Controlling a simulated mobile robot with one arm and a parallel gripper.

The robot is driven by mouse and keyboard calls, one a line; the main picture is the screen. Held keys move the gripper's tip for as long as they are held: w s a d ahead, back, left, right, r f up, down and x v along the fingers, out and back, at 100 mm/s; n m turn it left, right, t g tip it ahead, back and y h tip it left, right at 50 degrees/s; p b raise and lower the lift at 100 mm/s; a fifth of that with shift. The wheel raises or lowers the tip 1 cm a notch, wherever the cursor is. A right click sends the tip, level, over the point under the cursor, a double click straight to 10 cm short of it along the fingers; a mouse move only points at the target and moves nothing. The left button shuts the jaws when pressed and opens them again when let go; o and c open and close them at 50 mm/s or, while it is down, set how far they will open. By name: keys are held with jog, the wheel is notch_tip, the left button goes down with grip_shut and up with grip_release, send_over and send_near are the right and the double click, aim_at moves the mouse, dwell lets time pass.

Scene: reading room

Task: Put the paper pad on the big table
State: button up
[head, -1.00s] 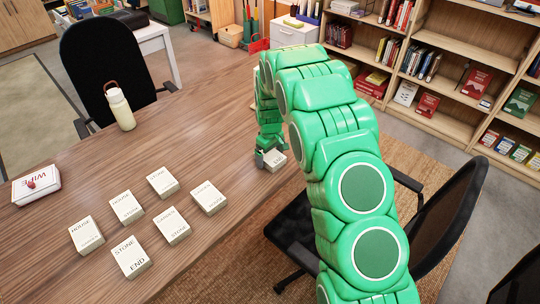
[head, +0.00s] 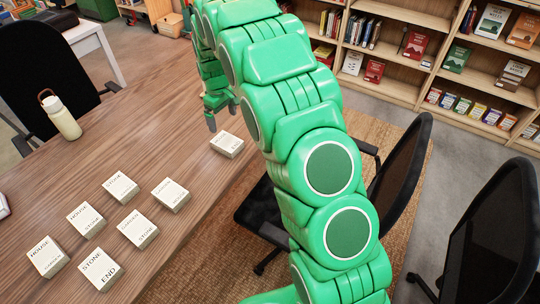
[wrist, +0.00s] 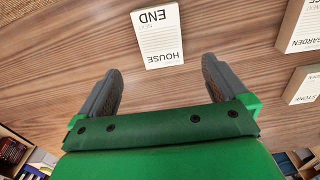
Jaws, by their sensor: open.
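The white paper pad (head: 227,145), a thick block with printed words, lies flat on the big wooden table (head: 140,120) near its right edge. In the wrist view the pad (wrist: 160,38) reads "END" and "HOUSE" and lies on bare wood beyond the fingertips. My gripper (head: 221,113) is above and behind the pad, apart from it. In the wrist view my gripper (wrist: 162,68) has its two grey fingers spread wide with nothing between them. My green arm hides part of the table's far end.
Several similar word blocks (head: 138,230) lie in two rows on the table. A cream bottle (head: 62,118) stands at the left. Black chairs (head: 395,190) stand at the right, before bookshelves (head: 400,70). Wood around the pad is clear.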

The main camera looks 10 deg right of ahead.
jog(key=s+d+r+m, duration=0.2)
jog(key=s+d+r, duration=0.2)
jog(key=s+r, duration=0.55)
jog(key=s+d+r+m, duration=0.2)
jog(key=s+d+r, duration=0.4)
jog(key=s, duration=0.6)
jog(key=s+d+r+m+g, duration=0.1)
jog(key=s+m, duration=0.1)
jog(key=s, duration=1.2)
jog(key=s+d+r+m, duration=0.1)
jog(key=s+r+m, duration=0.1)
jog(key=s, duration=1.2)
jog(key=shift+s+d+r+g, duration=0.15)
jog(key=shift+d+r+g, duration=0.1)
jog(key=shift+g, duration=0.15)
